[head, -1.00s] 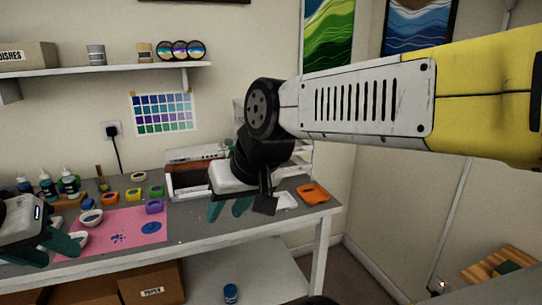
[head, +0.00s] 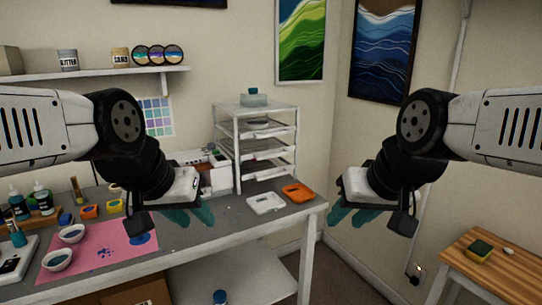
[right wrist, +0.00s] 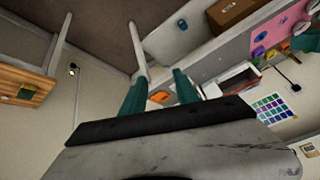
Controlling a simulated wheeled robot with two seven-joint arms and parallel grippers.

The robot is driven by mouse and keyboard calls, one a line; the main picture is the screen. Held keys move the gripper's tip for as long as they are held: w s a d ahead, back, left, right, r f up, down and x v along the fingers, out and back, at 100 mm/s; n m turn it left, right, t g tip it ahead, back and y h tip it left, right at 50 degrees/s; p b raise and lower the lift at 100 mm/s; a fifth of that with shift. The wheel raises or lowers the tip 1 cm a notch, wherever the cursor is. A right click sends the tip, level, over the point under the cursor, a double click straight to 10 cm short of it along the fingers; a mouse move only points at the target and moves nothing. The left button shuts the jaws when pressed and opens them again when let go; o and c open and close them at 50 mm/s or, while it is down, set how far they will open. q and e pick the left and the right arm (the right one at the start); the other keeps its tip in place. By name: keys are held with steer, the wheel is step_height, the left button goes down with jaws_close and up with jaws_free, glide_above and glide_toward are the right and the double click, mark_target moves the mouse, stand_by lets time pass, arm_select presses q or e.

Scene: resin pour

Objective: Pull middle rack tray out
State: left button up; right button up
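The white rack (head: 238,145) stands at the far right end of the grey table, with several trays stacked in it. The middle tray (head: 268,148) lies inside the frame, between an upper and a lower tray. My left gripper (head: 190,217) is over the table, left of and in front of the rack; its teal fingers look apart and empty. My right gripper (head: 355,215) hangs in the air beyond the table's right edge, right of the rack. The right wrist view shows its two teal fingers (right wrist: 158,92) wide apart with nothing between them.
A white tray (head: 265,204) and an orange one (head: 298,193) lie on the table before the rack. A clear container (head: 254,99) sits on the rack top. Cups (head: 57,260) stand on a pink mat (head: 100,252). A wooden table (head: 500,268) is lower right.

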steer(key=w+r+m+t, duration=0.3)
steer(key=w+m+t, duration=0.3)
steer(key=w, duration=2.4)
steer(key=m+t+y, duration=0.1)
steer(key=m+t, duration=0.1)
steer(key=m, duration=0.1)
glide_toward(275, 156)
steer(key=s+d+r, duration=0.5)
steer(key=d+r, duration=0.1)
steer(key=d, duration=0.2)
steer(key=w+a+f+m+y, duration=0.1)
steer(key=w+a+f+y, duration=0.1)
steer(key=w, duration=0.3)
steer(key=w+a+f+m+t+y, duration=0.1)
steer(key=w+a+f, duration=0.3)
steer(key=a, duration=0.1)
steer(key=w+a+f+m+y, duration=0.1)
steer(key=w+a+f+y, duration=0.1)
steer(key=w, duration=0.3)
steer(key=shift+w+a+f+m+t+y, duration=0.35)
steer(key=shift+a+f+m, duration=0.1)
steer(key=shift+a, duration=0.25)
jaws_close()
